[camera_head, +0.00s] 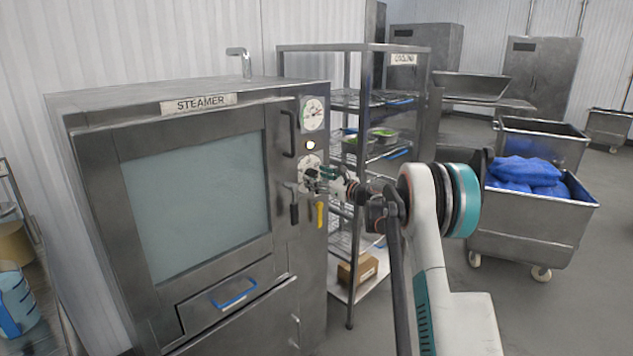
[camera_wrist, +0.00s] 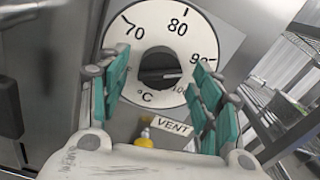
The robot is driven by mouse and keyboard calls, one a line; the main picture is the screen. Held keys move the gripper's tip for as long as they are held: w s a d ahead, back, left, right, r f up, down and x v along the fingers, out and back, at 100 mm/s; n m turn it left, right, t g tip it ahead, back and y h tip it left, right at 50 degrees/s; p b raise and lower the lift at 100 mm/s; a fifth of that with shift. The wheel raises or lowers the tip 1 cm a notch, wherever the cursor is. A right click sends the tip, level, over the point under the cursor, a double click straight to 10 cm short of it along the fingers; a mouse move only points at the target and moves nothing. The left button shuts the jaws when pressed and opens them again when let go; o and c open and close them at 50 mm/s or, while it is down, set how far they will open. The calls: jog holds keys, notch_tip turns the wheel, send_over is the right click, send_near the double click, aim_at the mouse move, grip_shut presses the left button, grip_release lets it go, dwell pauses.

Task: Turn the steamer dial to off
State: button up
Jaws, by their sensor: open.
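The steamer (camera_head: 95,130) is a large metal cabinet with a glass door at the left of the head view. Its temperature dial is a white disc (camera_wrist: 172,30) with a black knob (camera_wrist: 160,75) in the wrist view, marked 70, 80, 90 and °C. The disc also shows in the head view (camera_head: 309,161), partly covered by my gripper. My gripper (camera_head: 318,181) is at the steamer's right front panel. In the wrist view its teal fingers (camera_wrist: 163,92) are open, one on each side of the knob. I cannot tell whether they touch it.
A round gauge (camera_head: 313,114) and a lit lamp (camera_head: 310,145) sit above the dial. A yellow lever (camera_head: 320,214) and black handle (camera_head: 294,213) are below. A "VENT" label (camera_wrist: 174,126) is under the dial. A wire rack (camera_head: 350,230) stands close on the right.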

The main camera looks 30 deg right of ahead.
jog(key=shift+w+a, duration=0.15)
jog(key=shift+w, duration=0.2)
jog(key=shift+c, duration=0.3)
jog(key=c, duration=1)
jog(key=shift+n, duration=0.3)
